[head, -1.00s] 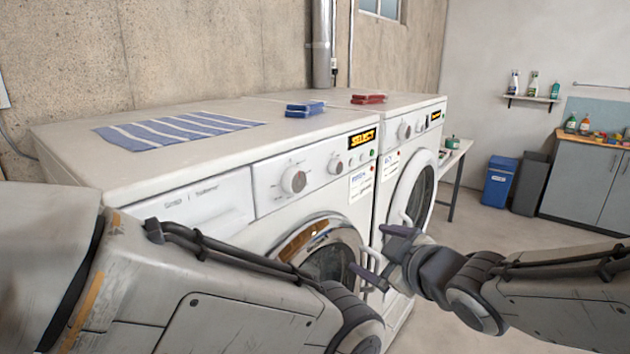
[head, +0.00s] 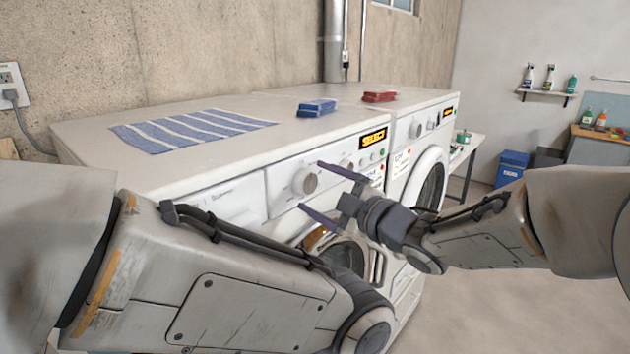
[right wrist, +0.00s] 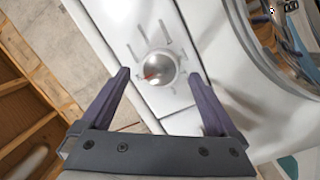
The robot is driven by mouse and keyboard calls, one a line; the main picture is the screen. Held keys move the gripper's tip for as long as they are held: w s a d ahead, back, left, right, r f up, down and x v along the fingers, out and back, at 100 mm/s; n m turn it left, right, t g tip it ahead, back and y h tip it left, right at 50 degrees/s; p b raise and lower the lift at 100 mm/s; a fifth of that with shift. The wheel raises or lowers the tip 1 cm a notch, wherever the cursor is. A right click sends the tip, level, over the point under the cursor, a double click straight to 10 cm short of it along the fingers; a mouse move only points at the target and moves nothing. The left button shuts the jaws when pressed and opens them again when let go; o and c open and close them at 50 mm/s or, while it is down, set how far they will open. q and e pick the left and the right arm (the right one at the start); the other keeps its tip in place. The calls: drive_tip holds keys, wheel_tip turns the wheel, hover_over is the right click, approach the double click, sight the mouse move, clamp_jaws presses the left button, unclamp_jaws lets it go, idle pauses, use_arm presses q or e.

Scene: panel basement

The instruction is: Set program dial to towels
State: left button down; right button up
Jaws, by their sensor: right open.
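The program dial (head: 305,181) is a round silver knob on the front panel of the nearer white washing machine (head: 236,200). In the right wrist view the dial (right wrist: 159,69) shows a small reddish mark on its face and lines around it on the panel. My right gripper (head: 311,187) is open in front of the panel, its dark fingers above and below the dial in the head view. In the right wrist view the dial lies ahead, between and beyond the fingertips (right wrist: 160,75). I see no contact. My left arm crosses the lower left; its gripper is hidden.
A lit SELECT display (head: 374,139) is right of the dial. A second machine (head: 425,135) stands to the right.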

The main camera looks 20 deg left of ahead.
drive_tip(key=shift+x, duration=0.8)
drive_tip(key=c, duration=1.4)
drive_tip(key=shift+r+m+g+p, duration=0.15)
drive_tip(key=shift+r+m+p, duration=0.05)
drive_tip(key=shift+m+p, duration=1.15)
drive_tip(key=shift+r+m+g+p, duration=0.15)
drive_tip(key=shift+m+p, duration=1)
drive_tip(key=shift+m, duration=0.3)
drive_tip(key=m+p, duration=0.3)
drive_tip(key=p, duration=0.1)
drive_tip(key=m+g+p, duration=0.1)
drive_tip(key=m+p, duration=0.3)
drive_tip(key=shift+w+d+r+h, duration=0.1)
drive_tip(key=shift+w+h, duration=0.1)
drive_tip(key=shift+h, duration=0.2)
drive_tip(key=shift+w+m+g+p, duration=0.1)
drive_tip(key=shift+m+g+p, duration=0.5)
drive_tip(key=shift+m+p, duration=1.25)
